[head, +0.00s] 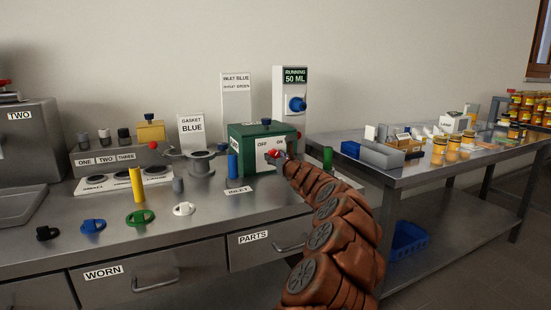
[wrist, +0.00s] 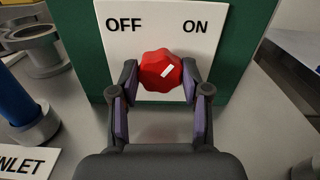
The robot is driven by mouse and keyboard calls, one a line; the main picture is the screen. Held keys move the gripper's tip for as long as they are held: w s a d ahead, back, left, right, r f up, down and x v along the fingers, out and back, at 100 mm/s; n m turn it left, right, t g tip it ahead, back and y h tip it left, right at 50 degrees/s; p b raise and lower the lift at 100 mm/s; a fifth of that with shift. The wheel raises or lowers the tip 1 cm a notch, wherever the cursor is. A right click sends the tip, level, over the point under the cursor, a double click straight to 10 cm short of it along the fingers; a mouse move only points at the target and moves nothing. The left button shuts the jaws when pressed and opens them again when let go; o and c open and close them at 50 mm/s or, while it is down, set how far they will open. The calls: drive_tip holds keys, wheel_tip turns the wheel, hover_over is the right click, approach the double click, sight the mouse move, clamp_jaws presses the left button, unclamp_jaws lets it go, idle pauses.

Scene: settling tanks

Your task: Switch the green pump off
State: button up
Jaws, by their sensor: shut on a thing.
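The green pump (head: 240,160) is a green box on the steel bench, with a white front plate (wrist: 213,27) lettered OFF at left and ON at right. A red knob (wrist: 160,71) sits on the plate, and its white mark points up and to the right, toward ON. My gripper (wrist: 158,76) is shut on the red knob, one finger on each side. In the head view my arm reaches in from the lower right, and the gripper (head: 282,158) partly covers the knob. A sign behind the pump (head: 295,76) reads RUNNING 50 ML.
A blue cylinder (head: 232,167) stands left of the pump by the INLET label (head: 238,190). A green cylinder (head: 327,159) stands to its right. A second table (head: 405,177) holds jars.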

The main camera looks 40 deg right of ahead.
drive_tip(key=n, duration=0.1)
drive_tip(key=n+b, duration=0.1)
drive_tip(key=n, duration=0.1)
drive_tip(key=shift+a+f+b, duration=0.1)
drive_tip(key=shift+f+b, duration=0.1)
drive_tip(key=shift+b, duration=0.1)
drive_tip(key=n+b, duration=0.2)
drive_tip(key=n, duration=0.2)
drive_tip(key=shift+f, duration=0.1)
drive_tip(key=n+b, duration=0.3)
drive_tip(key=n, duration=0.1)
drive_tip(key=shift+n, duration=0.3)
drive_tip(key=shift+n+b, duration=0.8)
drive_tip(key=shift+n, duration=0.3)
drive_tip(key=o, duration=1.1)
drive_tip(key=shift+r, duration=0.2)
drive_tip(key=shift+o, duration=0.2)
